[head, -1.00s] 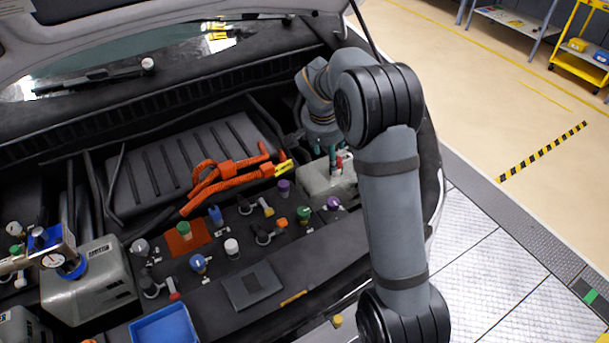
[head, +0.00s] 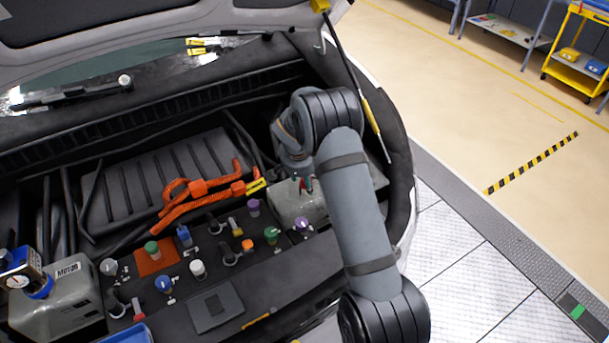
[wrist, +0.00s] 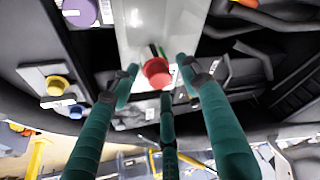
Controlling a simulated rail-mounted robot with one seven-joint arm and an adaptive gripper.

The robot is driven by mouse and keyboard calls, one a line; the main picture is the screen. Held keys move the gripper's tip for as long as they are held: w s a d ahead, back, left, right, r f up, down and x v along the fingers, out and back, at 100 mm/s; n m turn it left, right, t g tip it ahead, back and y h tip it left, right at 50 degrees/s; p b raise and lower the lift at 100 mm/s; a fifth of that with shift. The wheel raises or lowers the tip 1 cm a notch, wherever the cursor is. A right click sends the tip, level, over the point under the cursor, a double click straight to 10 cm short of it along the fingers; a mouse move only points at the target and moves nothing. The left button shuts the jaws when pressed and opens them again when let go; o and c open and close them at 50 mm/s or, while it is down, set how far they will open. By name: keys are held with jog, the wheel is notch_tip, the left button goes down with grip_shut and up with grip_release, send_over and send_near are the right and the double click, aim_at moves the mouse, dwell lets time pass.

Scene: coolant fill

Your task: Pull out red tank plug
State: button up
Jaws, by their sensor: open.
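The red tank plug (wrist: 156,72) stands on the pale grey tank (wrist: 150,30) in the wrist view. The teal fingers of my gripper (wrist: 160,78) are spread apart around the plug, with gaps between them and it. The gripper is open. In the head view the gripper (head: 301,182) is over the back of the grey tank (head: 290,212) at the right of the engine bay. A small red part of the plug (head: 309,185) shows there beside the fingers. My arm hides part of the tank.
Orange cables (head: 205,195) lie left of the tank. A purple cap (head: 302,225) and a green cap (head: 272,235) stand in front of it. A second grey tank (head: 60,300) is at the left. The raised hood (head: 180,35) hangs above; its strut (head: 365,95) is behind my arm.

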jog(key=shift+c, duration=0.4)
jog(key=shift+r, duration=0.1)
jog(key=c, duration=0.5)
jog(key=shift+w+a+r, duration=0.1)
jog(key=shift+w+r, duration=0.05)
jog(key=shift+r, duration=0.05)
jog(key=c, duration=0.5)
jog(key=o, duration=0.5)
jog(key=shift+c, duration=1.1)
jog(key=shift+r, duration=0.15)
jog(key=shift+c, duration=1.3)
jog(key=shift+r, duration=0.2)
jog(key=shift+r+p, duration=1.25)
jog(key=shift+r, duration=0.8)
